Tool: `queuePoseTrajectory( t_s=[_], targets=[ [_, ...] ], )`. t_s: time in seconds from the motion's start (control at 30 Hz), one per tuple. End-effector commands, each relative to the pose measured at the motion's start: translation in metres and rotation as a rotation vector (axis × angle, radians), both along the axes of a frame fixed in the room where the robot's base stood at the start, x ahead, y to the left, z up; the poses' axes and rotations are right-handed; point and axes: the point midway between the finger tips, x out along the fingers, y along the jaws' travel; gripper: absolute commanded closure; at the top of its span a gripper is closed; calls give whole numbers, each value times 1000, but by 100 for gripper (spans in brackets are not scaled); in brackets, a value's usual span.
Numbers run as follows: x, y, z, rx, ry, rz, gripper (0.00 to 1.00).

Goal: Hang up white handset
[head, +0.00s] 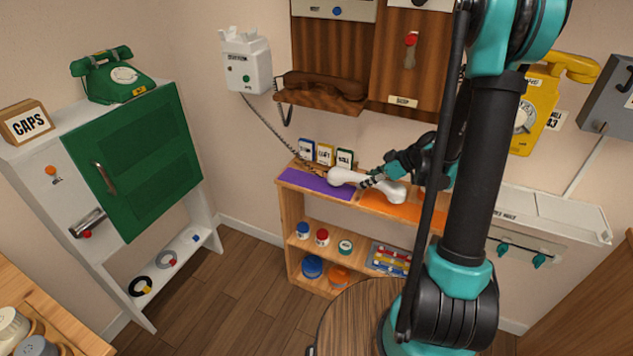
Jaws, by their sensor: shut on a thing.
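The white handset (394,192) lies across the middle of the wooden shelf unit's top, at the edge between the purple and orange areas. I cannot tell whether it touches the surface. My gripper (372,179) comes from the right and is shut on its middle, hiding part of it. The white wall phone (247,68) hangs at upper left, with cradle prongs on its top and no handset on it. A dark coiled cord (268,122) runs from the phone down to the shelf unit near the handset.
The purple mat (310,184) is bare at left. Small cards (325,155) stand behind it. A wooden wall phone with a brown handset (322,88) juts out right of the white phone. A yellow phone (534,110) hangs at right. A green cabinet door (135,165) stands left.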

Motion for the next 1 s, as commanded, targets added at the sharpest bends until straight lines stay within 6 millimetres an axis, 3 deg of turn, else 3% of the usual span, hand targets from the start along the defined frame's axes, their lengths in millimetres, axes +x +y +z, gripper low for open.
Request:
queuePoseTrajectory(
  t_s=[0.17, 0.6, 0.73, 1.0],
  targets=[
    [7, 21, 0, 1, -1, 5, 100],
    [43, 120, 0, 1, -1, 5, 100],
    [49, 137, 0, 0, -1, 4, 100],
    [55, 153, 0, 0, 0, 1, 100]
  ],
)
